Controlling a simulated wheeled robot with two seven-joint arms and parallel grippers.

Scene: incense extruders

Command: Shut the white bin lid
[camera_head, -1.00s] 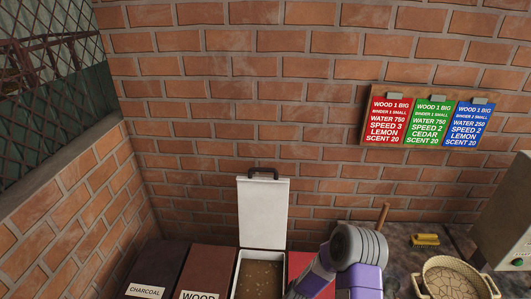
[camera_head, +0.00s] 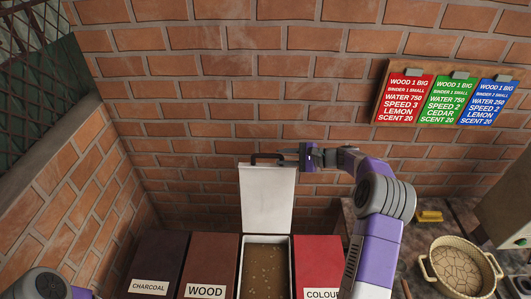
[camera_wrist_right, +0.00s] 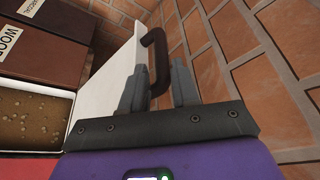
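The white bin lid (camera_head: 267,198) stands upright and open at the back of the white bin (camera_head: 240,268), which holds brown grainy material. The lid's dark handle (camera_head: 266,158) is at its top edge. My right gripper (camera_head: 284,158) is at the right end of the handle in the head view. In the right wrist view, its two fingers (camera_wrist_right: 160,82) are apart, with the handle (camera_wrist_right: 160,55) showing between them; I cannot tell whether they touch it. The lid (camera_wrist_right: 107,75) shows left of the fingers. My left gripper is out of view; only part of my left arm shows at bottom left.
Closed bins stand beside it: charcoal (camera_head: 158,258) and wood (camera_head: 210,262) at left, red colour (camera_head: 318,262) at right. A brick wall (camera_head: 200,120) is close behind the lid. A basket (camera_head: 460,265) and yellow brush (camera_head: 428,216) are at right.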

